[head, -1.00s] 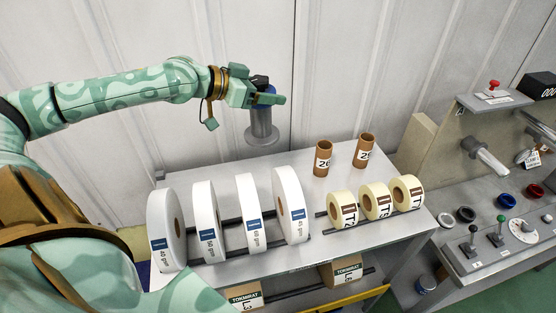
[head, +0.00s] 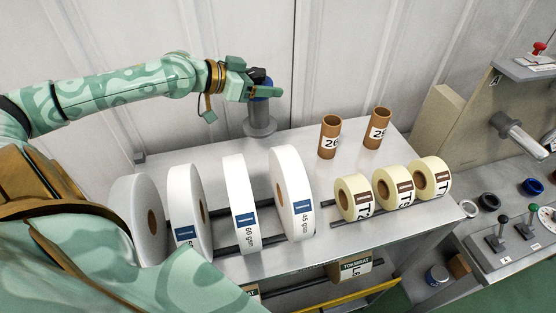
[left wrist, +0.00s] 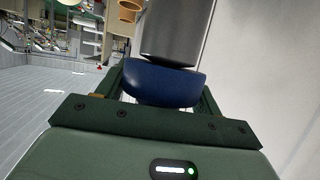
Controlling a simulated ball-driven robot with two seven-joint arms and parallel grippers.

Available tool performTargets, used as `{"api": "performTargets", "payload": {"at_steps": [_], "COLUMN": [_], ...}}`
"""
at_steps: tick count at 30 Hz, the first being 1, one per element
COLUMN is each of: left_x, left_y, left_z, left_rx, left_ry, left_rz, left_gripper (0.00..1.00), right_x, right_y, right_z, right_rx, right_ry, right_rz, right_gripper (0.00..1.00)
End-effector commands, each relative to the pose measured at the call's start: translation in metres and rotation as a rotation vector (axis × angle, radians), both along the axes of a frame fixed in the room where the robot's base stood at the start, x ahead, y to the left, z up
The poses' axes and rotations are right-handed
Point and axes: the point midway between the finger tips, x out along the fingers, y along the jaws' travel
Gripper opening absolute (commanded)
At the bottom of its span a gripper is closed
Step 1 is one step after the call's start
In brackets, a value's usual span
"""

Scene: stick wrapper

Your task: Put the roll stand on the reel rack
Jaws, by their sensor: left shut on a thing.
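The roll stand (head: 260,117) is a grey cylinder with a wider foot and a blue top. It is upright at the back of the reel rack (head: 300,150), left of the cardboard cores; whether its foot touches the top, I cannot tell. My left gripper (head: 266,92) is shut on the blue top. In the left wrist view the blue part (left wrist: 163,83) sits between the fingers, with the grey body (left wrist: 176,32) beyond it. My right gripper is not in view.
Several white reels (head: 240,205) stand along the front left of the rack. Several yellow rolls (head: 392,187) lie at the front right. Two brown cores (head: 330,137) stand behind them. The back-left surface (head: 190,150) is bare. A control panel (head: 510,240) is at right.

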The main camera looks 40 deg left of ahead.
Motion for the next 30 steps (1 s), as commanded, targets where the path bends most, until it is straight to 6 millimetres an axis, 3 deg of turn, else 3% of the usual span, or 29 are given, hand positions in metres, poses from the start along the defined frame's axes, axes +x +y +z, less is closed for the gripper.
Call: {"api": "performTargets", "payload": {"at_steps": [3, 12, 21, 24, 30], "left_x": [0.0, 0.0, 0.0, 0.0, 0.0], "left_y": [0.0, 0.0, 0.0, 0.0, 0.0], "left_z": [-0.016, -0.067, -0.104, -0.114, -0.114], "left_rx": [-0.003, -0.005, -0.006, -0.003, -0.001], "left_ry": [-0.001, 0.0, 0.001, -0.001, -0.002], "left_rz": [0.001, 0.003, 0.004, 0.003, 0.002], "left_gripper": [0.0, 0.0, 0.0, 0.0, 0.0], "right_x": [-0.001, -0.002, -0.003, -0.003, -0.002], "right_y": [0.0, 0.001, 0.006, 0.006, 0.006], "right_z": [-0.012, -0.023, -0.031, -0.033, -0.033], "right_rx": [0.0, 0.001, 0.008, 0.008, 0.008], "right_ry": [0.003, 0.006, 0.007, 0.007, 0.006], "right_rz": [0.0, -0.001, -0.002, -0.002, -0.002], "right_gripper": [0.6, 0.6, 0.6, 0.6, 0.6]}}
